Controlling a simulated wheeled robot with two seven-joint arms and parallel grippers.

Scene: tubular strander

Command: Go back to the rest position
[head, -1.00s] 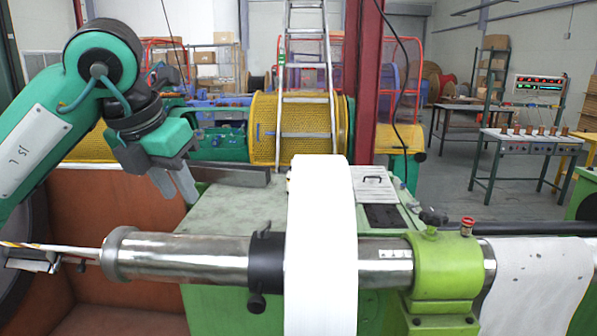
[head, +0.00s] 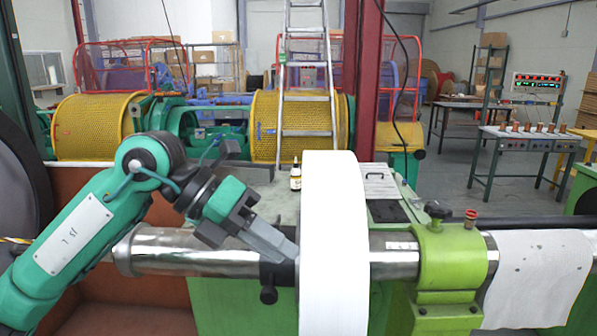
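My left arm comes in from the left, and its gripper (head: 284,251) is in front of the steel shaft, with its fingertips close to the left face of the large white roll (head: 334,230). Its fingers look side by side, and I cannot tell whether they are apart or closed, or whether they touch the roll. The roll sits around the horizontal steel shaft (head: 165,252), next to a black collar (head: 270,288) partly hidden by my gripper. My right gripper is not in view.
A small bottle (head: 296,175) stands behind the shaft, left of the roll. A green bearing block (head: 442,265) holds the shaft on the right, with a white cloth (head: 535,278) beyond it. A ladder (head: 307,90), a red post (head: 368,80) and yellow mesh cages stand behind.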

